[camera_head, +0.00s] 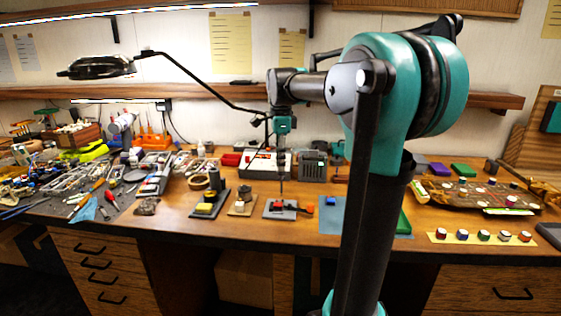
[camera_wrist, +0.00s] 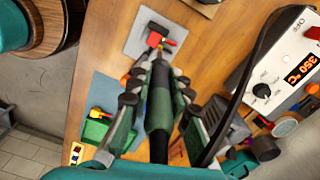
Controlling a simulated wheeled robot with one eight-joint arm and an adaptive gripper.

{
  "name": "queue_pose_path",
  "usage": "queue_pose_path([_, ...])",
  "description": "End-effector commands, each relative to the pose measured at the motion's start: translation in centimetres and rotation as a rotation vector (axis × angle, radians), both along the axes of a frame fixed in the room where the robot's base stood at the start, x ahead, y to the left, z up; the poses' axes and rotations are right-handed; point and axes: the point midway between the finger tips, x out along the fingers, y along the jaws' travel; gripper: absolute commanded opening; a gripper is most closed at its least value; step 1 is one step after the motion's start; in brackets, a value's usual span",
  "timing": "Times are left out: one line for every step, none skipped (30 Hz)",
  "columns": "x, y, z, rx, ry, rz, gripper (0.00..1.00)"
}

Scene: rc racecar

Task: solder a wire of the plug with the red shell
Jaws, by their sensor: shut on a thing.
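A plug with a red shell (camera_head: 278,208) sits on a grey plate (camera_head: 296,214) on the bench. It also shows in the wrist view, as a red piece (camera_wrist: 154,39) with dark parts beside it on the plate (camera_wrist: 140,49). My gripper (camera_wrist: 158,72) is shut on a soldering iron (camera_wrist: 159,105) with a green and black handle. In the head view my gripper (camera_head: 281,150) holds the iron upright with its thin tip (camera_head: 281,188) pointing down, just above or at the plug. I cannot tell whether the tip touches. The wire is too small to make out.
The soldering station (camera_wrist: 272,75) reads 350 °C; a black cable passes beside my gripper. A blue mat (camera_head: 330,220) lies to the right of the plate. Bare wood surrounds the plate.

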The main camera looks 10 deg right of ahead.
Motion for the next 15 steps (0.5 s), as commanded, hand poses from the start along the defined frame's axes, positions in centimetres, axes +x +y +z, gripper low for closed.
queue_pose_path([0.0, 0.0, -0.01, 0.0, 0.0, 0.0, 0.0])
queue_pose_path([0.0, 0.0, -0.02, 0.0, 0.0, 0.0, 0.0])
queue_pose_path([0.0, 0.0, -0.05, 0.0, 0.0, 0.0, 0.0])
queue_pose_path([0.0, 0.0, -0.08, 0.0, 0.0, 0.0, 0.0])
queue_pose_path([0.0, 0.0, -0.12, 0.0, 0.0, 0.0, 0.0])
queue_pose_path([0.0, 0.0, -0.18, 0.0, 0.0, 0.0, 0.0])
queue_pose_path([0.0, 0.01, -0.23, 0.0, 0.0, 0.0, 0.0])
queue_pose_path([0.0, 0.01, -0.29, 0.0, 0.0, 0.0, 0.0])
queue_pose_path([0.0, 0.01, -0.36, 0.0, 0.0, 0.0, 0.0])
queue_pose_path([0.0, 0.01, -0.41, 0.0, 0.0, 0.0, 0.0])
queue_pose_path([0.0, 0.01, -0.46, 0.0, 0.0, 0.0, 0.0])
queue_pose_path([0.0, 0.01, -0.53, 0.0, 0.0, 0.0, 0.0])
queue_pose_path([0.01, 0.01, -0.58, 0.0, 0.0, 0.0, 0.0])
queue_pose_path([0.0, 0.01, -0.63, 0.0, 0.0, 0.0, 0.0])
queue_pose_path([0.0, 0.01, -0.7, 0.0, 0.0, 0.0, 0.0])
